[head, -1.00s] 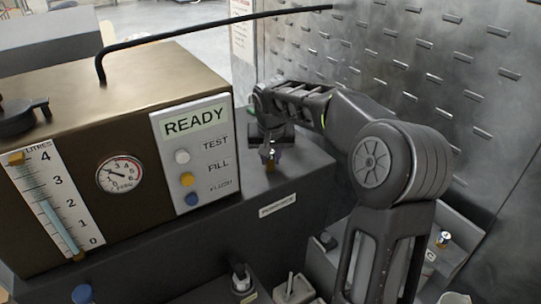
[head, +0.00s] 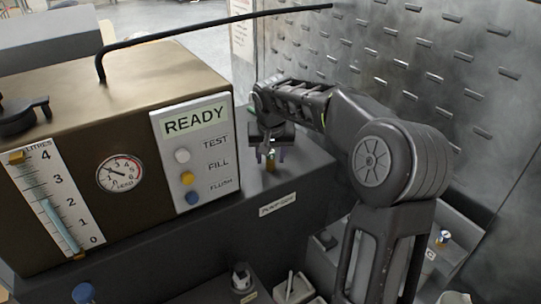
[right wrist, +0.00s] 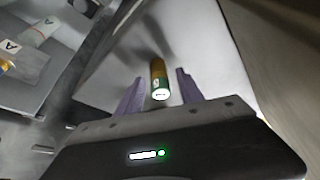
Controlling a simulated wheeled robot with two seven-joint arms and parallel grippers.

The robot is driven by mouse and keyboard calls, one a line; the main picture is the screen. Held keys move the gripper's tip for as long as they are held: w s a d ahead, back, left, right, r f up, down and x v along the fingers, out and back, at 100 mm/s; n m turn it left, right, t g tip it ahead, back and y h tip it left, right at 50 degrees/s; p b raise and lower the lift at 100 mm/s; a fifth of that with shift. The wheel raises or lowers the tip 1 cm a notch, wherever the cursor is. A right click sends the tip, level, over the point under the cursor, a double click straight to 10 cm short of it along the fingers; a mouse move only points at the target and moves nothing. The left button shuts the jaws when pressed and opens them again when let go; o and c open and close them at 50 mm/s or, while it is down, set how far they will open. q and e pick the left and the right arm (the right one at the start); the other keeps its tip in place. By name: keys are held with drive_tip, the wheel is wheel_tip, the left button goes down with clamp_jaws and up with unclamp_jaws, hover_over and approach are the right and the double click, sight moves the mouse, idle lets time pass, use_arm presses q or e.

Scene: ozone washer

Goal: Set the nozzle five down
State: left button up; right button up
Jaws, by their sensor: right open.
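The nozzle (head: 270,161), a small brass cylinder with a green band and a pale end, stands on the dark ledge (head: 310,165) beside the washer. It also shows in the right wrist view (right wrist: 158,78), between the two purple fingers and apart from both. My right gripper (head: 269,154) is open around it, with a finger on each side; the open fingers also show in the right wrist view (right wrist: 160,86). The nozzle's number cannot be read clearly. My left gripper is not in view.
The washer's brown housing (head: 120,85) with its READY panel (head: 195,150) stands left of the gripper. A slotted metal wall (head: 420,60) rises behind my right arm. Another small nozzle (head: 443,238) sits at the right, and small holders (head: 295,287) stand below the ledge.

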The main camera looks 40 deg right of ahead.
drive_tip(key=b+v, duration=0.1)
drive_tip(key=v, duration=1.1)
